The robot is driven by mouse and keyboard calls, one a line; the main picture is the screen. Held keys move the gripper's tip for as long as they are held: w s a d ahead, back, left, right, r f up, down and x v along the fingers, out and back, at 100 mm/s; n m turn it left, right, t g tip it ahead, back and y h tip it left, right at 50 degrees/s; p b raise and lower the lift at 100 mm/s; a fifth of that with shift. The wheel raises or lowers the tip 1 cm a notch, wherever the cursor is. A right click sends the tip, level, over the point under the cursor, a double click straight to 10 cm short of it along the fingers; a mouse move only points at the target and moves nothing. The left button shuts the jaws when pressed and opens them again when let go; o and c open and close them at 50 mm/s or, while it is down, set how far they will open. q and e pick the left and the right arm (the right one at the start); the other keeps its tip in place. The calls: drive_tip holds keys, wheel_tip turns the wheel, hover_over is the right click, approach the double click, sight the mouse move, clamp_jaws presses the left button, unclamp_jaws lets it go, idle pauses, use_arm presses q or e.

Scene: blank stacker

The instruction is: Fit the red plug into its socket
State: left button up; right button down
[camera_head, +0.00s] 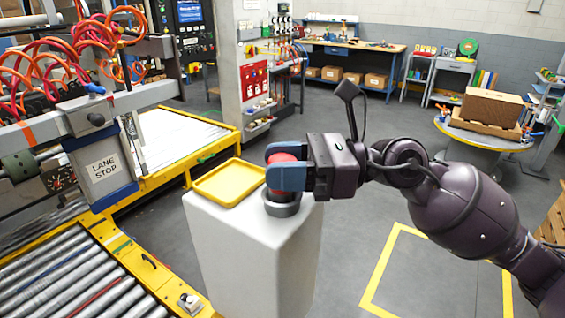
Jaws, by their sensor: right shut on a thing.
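The red plug (284,157) is between the blue fingers of my right gripper (287,173), which is shut on it. Only its top shows clearly; the fingers hide most of the rest. A round dark grey ring, which looks like the socket (282,209), sits on the front right of the white pedestal's top. The gripper is right above the ring. The ring's opening is mostly hidden, so I cannot tell whether the plug's lower end is inside it. My left gripper is not in view.
A yellow tray (230,182) lies on the white pedestal (245,255), left of the ring, and looks empty. Floor right of the pedestal is clear, with a yellow outline (388,262).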

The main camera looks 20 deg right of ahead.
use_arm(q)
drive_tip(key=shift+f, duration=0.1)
use_arm(e)
drive_tip(key=shift+f, duration=0.55)
drive_tip(key=c, duration=1)
unclamp_jaws()
drive_tip(key=shift+o, duration=1.1)
drive_tip(key=shift+a, duration=0.1)
drive_tip(key=shift+o, duration=1.1)
drive_tip(key=shift+w+r, duration=0.1)
drive_tip(key=shift+w, duration=0.05)
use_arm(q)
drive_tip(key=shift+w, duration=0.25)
use_arm(e)
drive_tip(key=shift+r, duration=0.15)
